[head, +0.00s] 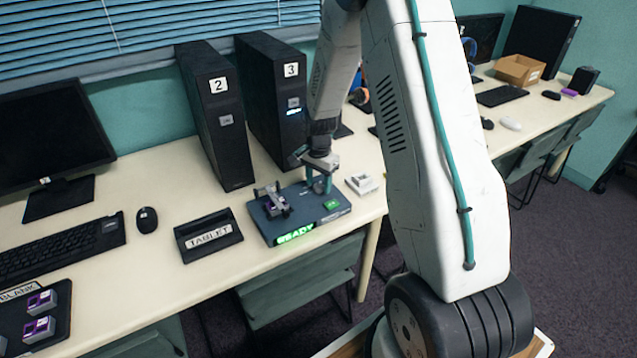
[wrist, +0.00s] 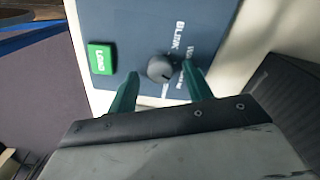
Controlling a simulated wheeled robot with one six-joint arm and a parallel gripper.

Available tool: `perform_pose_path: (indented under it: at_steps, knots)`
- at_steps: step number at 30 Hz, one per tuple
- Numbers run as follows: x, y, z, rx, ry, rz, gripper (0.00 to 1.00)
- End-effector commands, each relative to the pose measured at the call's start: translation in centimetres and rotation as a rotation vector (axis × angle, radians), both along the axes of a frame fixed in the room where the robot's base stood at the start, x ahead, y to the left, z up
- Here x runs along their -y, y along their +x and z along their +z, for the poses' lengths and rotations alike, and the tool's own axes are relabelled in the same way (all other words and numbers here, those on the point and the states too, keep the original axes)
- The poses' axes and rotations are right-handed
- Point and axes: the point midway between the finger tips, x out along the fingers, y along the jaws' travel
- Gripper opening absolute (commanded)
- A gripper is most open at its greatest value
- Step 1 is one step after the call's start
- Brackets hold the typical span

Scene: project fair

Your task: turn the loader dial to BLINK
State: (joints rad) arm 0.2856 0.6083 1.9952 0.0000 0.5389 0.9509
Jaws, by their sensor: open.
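The loader (head: 283,229) is a dark blue-grey box on the bench, with a lit green READY display (head: 296,234) on its front. Its round dark dial (wrist: 160,68) shows in the wrist view, with the word BLINK (wrist: 180,38) printed beside it. Other labels are too small or covered to read, and I cannot tell which word the dial points to. A green LOAD button (wrist: 101,58) is left of the dial. My gripper (wrist: 162,82) is open, with one teal finger on each side of the dial. I cannot tell whether they touch it.
Black computer towers (head: 217,120) stand behind. A TABLET stand (head: 208,236) is to the left, and a small white box (head: 362,184) is close on the right.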

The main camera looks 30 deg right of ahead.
Motion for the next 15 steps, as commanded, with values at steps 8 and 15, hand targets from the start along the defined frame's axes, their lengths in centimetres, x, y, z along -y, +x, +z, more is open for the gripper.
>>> perform_pose_path:
  at_steps: [8,15]
  knots:
    - [0.0,0.02,-0.7,0.001,-0.001,0.001,0.5]
    - [0.01,0.01,-0.67,0.001,-0.001,0.001,0.09]
